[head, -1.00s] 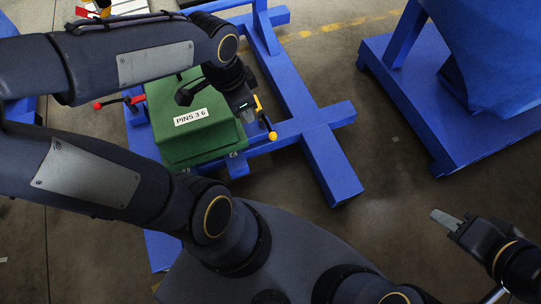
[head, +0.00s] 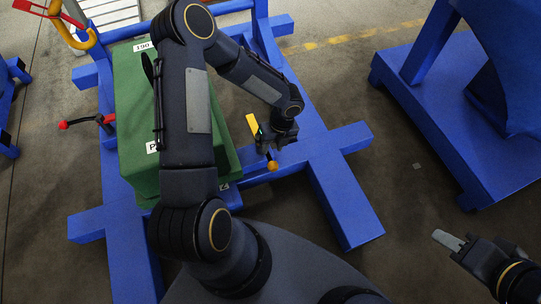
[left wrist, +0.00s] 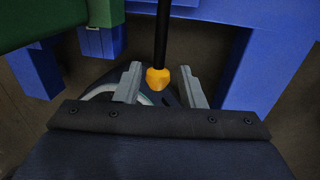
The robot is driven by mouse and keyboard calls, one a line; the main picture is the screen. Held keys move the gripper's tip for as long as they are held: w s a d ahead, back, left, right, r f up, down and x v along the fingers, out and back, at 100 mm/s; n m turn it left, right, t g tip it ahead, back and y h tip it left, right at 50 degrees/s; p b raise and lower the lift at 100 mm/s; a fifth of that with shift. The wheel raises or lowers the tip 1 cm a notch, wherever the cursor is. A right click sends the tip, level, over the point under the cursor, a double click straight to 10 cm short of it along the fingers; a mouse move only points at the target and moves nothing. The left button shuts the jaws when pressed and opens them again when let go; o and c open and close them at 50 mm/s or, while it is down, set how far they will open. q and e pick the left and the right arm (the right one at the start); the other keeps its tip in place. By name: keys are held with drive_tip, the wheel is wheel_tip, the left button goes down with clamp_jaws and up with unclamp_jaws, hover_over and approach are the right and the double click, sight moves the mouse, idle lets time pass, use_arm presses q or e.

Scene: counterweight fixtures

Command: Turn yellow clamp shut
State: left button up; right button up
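The yellow clamp (head: 253,124) sits at the right side of the green block, on the blue frame. Its handle ends in a yellow-orange knob (head: 272,166). In the left wrist view the knob (left wrist: 157,78) tips a black rod and lies between the two grey fingers, with a gap on both sides. My left gripper (head: 273,149) is at the clamp handle, close to the knob; it also shows open in the left wrist view (left wrist: 161,84). My right gripper (head: 447,240) is at the lower right, away from the clamp; its finger gap cannot be made out.
The green block (head: 135,95), partly behind my left arm, rests on the blue frame (head: 345,205). A red-handled clamp (head: 85,122) sticks out at its left. A yellow hook (head: 75,38) hangs at top left. Another blue stand (head: 420,110) is at right, with clear floor between.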

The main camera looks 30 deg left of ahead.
sight(270, 157)
use_arm(q)
drive_tip(key=f, duration=0.3)
drive_tip(key=f+b, duration=0.1)
drive_tip(key=shift+s+a+f, duration=0.25)
drive_tip(key=shift+s+a, duration=0.05)
drive_tip(key=shift+s, duration=0.05)
drive_tip(key=shift+c, duration=0.5)
clamp_jaws()
